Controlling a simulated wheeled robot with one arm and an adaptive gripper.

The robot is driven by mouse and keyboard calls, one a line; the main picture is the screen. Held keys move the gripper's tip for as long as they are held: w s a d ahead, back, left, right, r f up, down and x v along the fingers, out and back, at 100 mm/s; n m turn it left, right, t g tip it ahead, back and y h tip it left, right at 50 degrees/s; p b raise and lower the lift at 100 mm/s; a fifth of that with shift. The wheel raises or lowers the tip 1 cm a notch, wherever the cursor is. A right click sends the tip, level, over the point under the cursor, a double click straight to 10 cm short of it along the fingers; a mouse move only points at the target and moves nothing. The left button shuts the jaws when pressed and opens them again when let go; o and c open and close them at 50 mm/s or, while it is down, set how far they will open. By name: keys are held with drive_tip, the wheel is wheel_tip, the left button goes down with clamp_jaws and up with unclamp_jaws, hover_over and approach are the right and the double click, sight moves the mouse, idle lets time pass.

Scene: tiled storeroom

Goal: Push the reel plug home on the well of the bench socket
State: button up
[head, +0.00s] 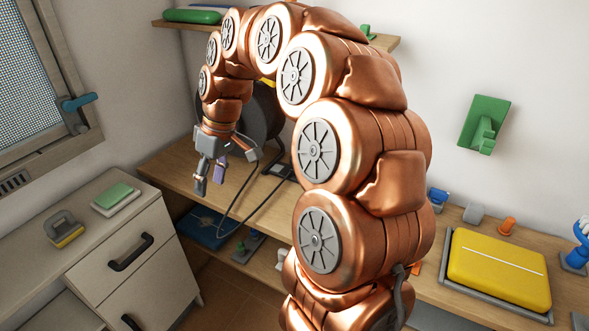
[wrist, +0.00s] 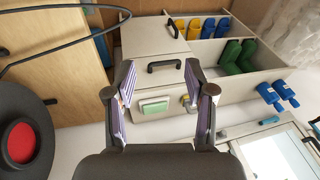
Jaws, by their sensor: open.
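My gripper (head: 211,174) is open and empty, left of the reel and above the left end of the bench (head: 170,165). Its two spread fingers show in the wrist view (wrist: 165,95) with nothing between them. The black reel (head: 265,122) stands on the bench, partly hidden by my arm; its disc with a red centre (wrist: 22,142) is at the left of the wrist view. A dark cable (head: 222,226) loops over the bench's front edge; it also shows in the wrist view (wrist: 65,43). A dark block (head: 281,168), perhaps the socket, is partly hidden. I cannot make out the plug.
A drawer cabinet (head: 120,240) stands front left, with a stapler-like grey thing (head: 64,230) and a green-topped block (head: 115,196) on it. A yellow case (head: 498,268) lies on the right of the bench. A window (head: 28,75) is left, a wall shelf (head: 165,24) above.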

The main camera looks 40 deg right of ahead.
drive_tip(key=w+d+f+t+b, duration=0.1)
drive_tip(key=w+d+f, duration=0.2)
drive_tip(key=w+d, duration=0.5)
drive_tip(key=d+f+t+h+b, duration=0.1)
drive_tip(key=d+f, duration=0.2)
drive_tip(key=d, duration=0.7)
drive_tip(key=d+f, duration=0.3)
drive_tip(key=d, duration=0.6)
drive_tip(key=d+f+t+h+b, duration=0.1)
drive_tip(key=d+f, duration=0.3)
drive_tip(key=d, duration=0.6)
drive_tip(key=shift+m, duration=0.3)
drive_tip(key=shift+a+p+x, duration=0.15)
drive_tip(key=shift+p+x, duration=0.15)
drive_tip(key=shift+x, duration=0.7)
drive_tip(key=shift+a+p+x, duration=0.2)
drive_tip(key=shift+p+x, duration=0.1)
drive_tip(key=shift+x, duration=0.7)
drive_tip(key=shift+a+p+x, duration=0.15)
drive_tip(key=shift+p+x, duration=0.15)
drive_tip(key=shift+x, duration=0.7)
drive_tip(key=shift+s, duration=0.1)
drive_tip(key=shift+c, duration=0.2)
clamp_jaws()
